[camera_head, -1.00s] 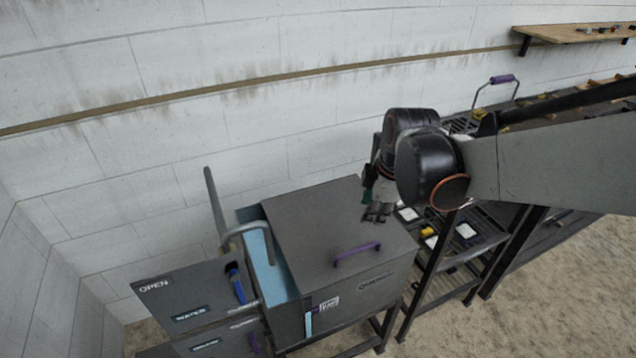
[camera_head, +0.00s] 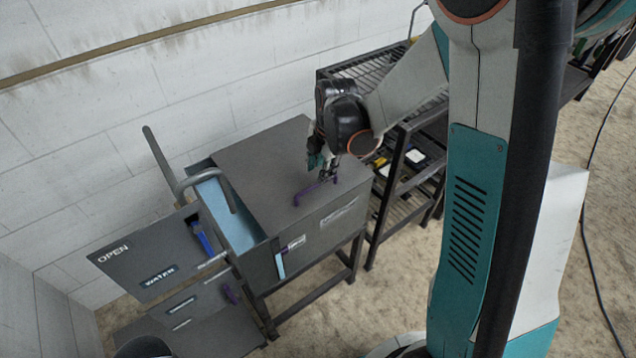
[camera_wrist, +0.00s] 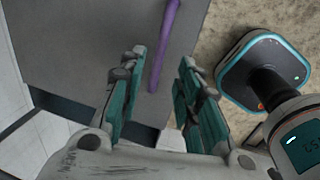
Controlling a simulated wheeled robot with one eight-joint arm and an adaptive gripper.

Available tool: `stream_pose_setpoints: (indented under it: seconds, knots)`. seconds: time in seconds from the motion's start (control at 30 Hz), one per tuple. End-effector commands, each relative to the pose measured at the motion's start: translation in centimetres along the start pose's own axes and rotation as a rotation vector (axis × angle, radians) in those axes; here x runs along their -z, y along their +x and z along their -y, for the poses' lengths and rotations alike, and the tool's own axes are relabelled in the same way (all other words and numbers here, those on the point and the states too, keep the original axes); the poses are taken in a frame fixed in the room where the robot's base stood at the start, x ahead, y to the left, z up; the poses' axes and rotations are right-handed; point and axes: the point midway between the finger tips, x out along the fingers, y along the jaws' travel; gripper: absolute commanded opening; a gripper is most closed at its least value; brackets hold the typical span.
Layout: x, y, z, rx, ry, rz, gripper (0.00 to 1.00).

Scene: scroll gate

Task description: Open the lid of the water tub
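The water tub (camera_head: 262,262) is a dark grey box on a stand, with light blue showing in its uncovered left part. Its flat grey lid (camera_head: 262,152) lies over the right part. A purple handle (camera_head: 306,194) sits near the lid's front edge. My gripper (camera_head: 328,172) is at the right end of this handle in the head view. In the wrist view my gripper (camera_wrist: 163,58) is open, and the purple handle (camera_wrist: 164,45) runs lengthwise between and beyond the fingertips. I see no closed grip on it; exact contact cannot be told.
A curved grey pipe (camera_head: 181,186) reaches over the tub's left part. Panels marked OPEN and WATER (camera_head: 143,262) stand at left, with a blue handle (camera_head: 203,240). A black rack (camera_head: 402,150) stands close on the right. The wall is behind; open floor lies in front.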

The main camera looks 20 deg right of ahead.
Motion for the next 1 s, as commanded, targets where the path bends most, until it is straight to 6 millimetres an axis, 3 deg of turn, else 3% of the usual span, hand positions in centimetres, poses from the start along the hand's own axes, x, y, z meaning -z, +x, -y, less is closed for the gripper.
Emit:
stream_pose_setpoints:
  seconds: [0.1, 0.3, 0.77, 0.9, 1.0]
  knots:
    - [0.0, 2.6, 0.0, 0.000, 0.000, 0.000, 0.31]
    - [0.0, 5.2, 0.0, 0.000, 0.000, 0.000, 0.31]
    - [0.0, 6.2, 0.0, 0.000, 0.001, 0.000, 0.31]
    - [0.0, 6.2, 0.0, 0.000, 0.001, 0.000, 0.02]
    - [0.0, 6.2, 0.0, 0.000, 0.001, 0.000, 0.00]
